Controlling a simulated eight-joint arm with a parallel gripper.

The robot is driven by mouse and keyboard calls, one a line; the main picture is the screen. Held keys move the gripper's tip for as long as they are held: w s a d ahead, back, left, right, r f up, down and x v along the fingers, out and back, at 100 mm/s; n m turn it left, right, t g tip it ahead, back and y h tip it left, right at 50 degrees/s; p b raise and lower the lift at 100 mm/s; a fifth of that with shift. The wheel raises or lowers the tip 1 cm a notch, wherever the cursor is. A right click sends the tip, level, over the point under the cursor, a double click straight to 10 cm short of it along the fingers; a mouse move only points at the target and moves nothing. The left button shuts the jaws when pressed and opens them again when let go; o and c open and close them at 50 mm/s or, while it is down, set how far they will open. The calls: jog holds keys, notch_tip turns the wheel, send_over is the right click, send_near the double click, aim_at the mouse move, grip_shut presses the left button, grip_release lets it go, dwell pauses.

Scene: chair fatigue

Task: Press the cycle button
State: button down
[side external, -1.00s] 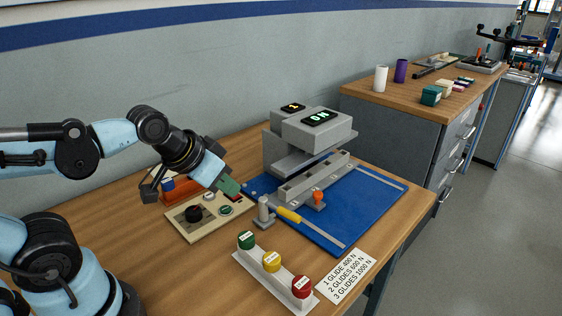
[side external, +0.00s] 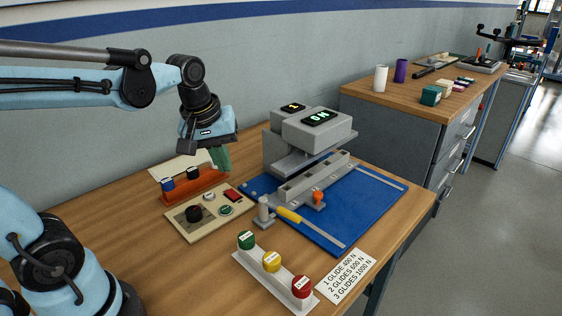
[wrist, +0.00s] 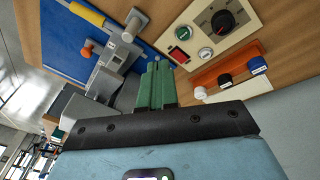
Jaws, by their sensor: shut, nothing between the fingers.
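The panel also shows in the wrist view (wrist: 249,18), with the green-ringed button (wrist: 205,53). My gripper (side external: 222,165) has green fingers, shut and empty, pointing down above the bench behind the panel. Its fingers also show in the wrist view (wrist: 156,85).
An orange rack (side external: 208,182) with blue and black pieces stands behind the panel. A grey press (side external: 317,133) stands on a blue mat (side external: 375,205) to the right.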

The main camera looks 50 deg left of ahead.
aim_at(226, 208)
jog(key=a+n+g, duration=0.1)
jog(key=n, duration=0.1)
jog(key=w+a+n+g, duration=0.1)
jog(key=a+n, duration=0.1)
jog(key=n, duration=0.1)
jog(key=w+a+n+g, duration=0.1)
jog(key=a+n, duration=0.1)
jog(key=n, duration=0.1)
jog(key=shift+h, duration=0.3)
notch_tip(226, 208, down, 14)
dwell(0.5)
jog(key=shift+f, duration=0.1)
jog(key=shift+w+f, duration=0.1)
jog(key=shift+f, duration=0.7)
notch_tip(226, 208, up, 15)
jog(key=shift+f, duration=0.15)
dwell(0.6)
dwell(0.5)
